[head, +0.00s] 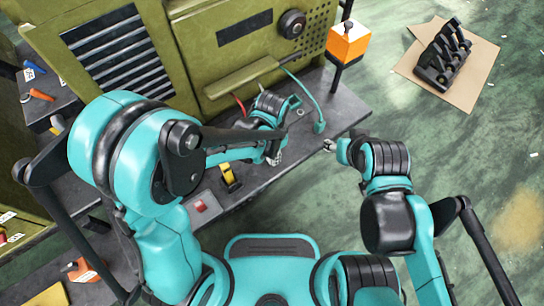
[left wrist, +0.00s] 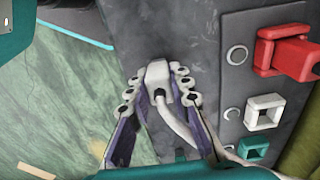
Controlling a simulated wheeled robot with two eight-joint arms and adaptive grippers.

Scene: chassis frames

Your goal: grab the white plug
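The white plug (left wrist: 158,73) with its white cable (left wrist: 180,124) shows in the left wrist view, over the dark grey bench top near its edge. My left gripper (left wrist: 157,77) has one finger on each side of the plug, with what looks like a narrow gap left at the tips. The cable runs back between the fingers. In the head view my left gripper (head: 275,157) is over the bench, and I cannot make out the plug there. My right gripper (head: 329,146) is beyond the bench's front edge, holding nothing that I can see; its opening is too small to judge.
A red plug (left wrist: 292,58), a white socket (left wrist: 264,113) and a teal socket (left wrist: 253,149) line the bench (head: 340,105). A teal cable (head: 303,88) hangs from the olive cabinet (head: 190,45). A yellow-black item (head: 230,178) lies nearby. The floor to the right has free room.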

